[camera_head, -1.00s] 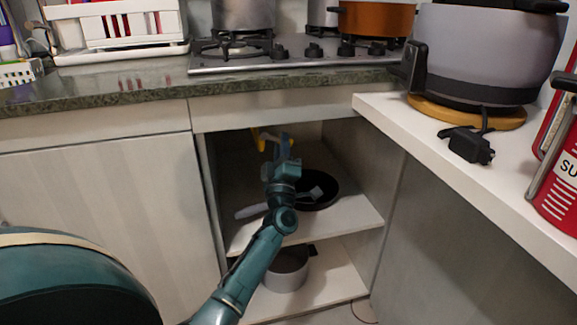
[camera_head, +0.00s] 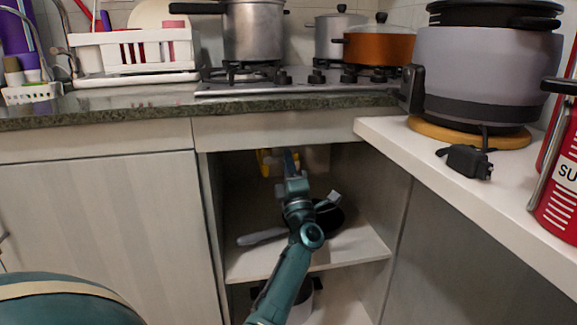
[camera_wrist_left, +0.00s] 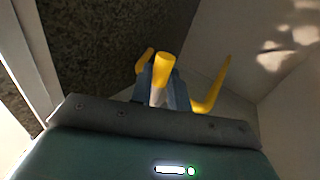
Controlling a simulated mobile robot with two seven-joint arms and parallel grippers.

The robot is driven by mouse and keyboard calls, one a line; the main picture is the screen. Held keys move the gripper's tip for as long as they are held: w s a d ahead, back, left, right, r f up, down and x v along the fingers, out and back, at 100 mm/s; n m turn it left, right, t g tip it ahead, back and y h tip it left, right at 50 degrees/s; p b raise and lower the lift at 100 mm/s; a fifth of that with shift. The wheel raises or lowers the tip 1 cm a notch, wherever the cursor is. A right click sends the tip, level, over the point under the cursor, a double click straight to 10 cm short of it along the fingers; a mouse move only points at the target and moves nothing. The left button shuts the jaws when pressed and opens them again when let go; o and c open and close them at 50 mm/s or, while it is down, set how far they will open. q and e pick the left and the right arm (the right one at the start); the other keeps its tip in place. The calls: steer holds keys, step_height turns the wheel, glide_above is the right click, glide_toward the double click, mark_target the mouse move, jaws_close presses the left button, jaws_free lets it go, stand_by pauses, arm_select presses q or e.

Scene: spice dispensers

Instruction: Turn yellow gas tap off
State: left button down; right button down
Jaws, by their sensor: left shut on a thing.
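The yellow gas tap (camera_head: 264,162) is at the top back of the open cabinet under the counter. My left arm reaches into the cabinet, and my left gripper (camera_head: 290,160) is at the tap, just to its right in the head view. In the left wrist view, the blue fingers of my left gripper (camera_wrist_left: 161,92) are closed around a yellow tap piece (camera_wrist_left: 165,64) that sticks up between them. A curved yellow part (camera_wrist_left: 214,90) shows just right of the fingers. The tap's base is partly hidden by the gripper. My right gripper is not in view.
The cabinet shelf (camera_head: 345,252) holds a dark pan (camera_head: 328,220), with a pot below, partly hidden by my arm. The counter edge (camera_head: 120,114) runs above the opening. A white side counter (camera_head: 470,190) with a large grey cooker (camera_head: 470,75) stands at right.

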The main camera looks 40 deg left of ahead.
arm_select(q)
steer(key=shift+r, duration=0.3)
steer(key=c, duration=1.3)
jaws_free()
steer(key=shift+f, duration=0.1)
steer(key=shift+c, duration=0.2)
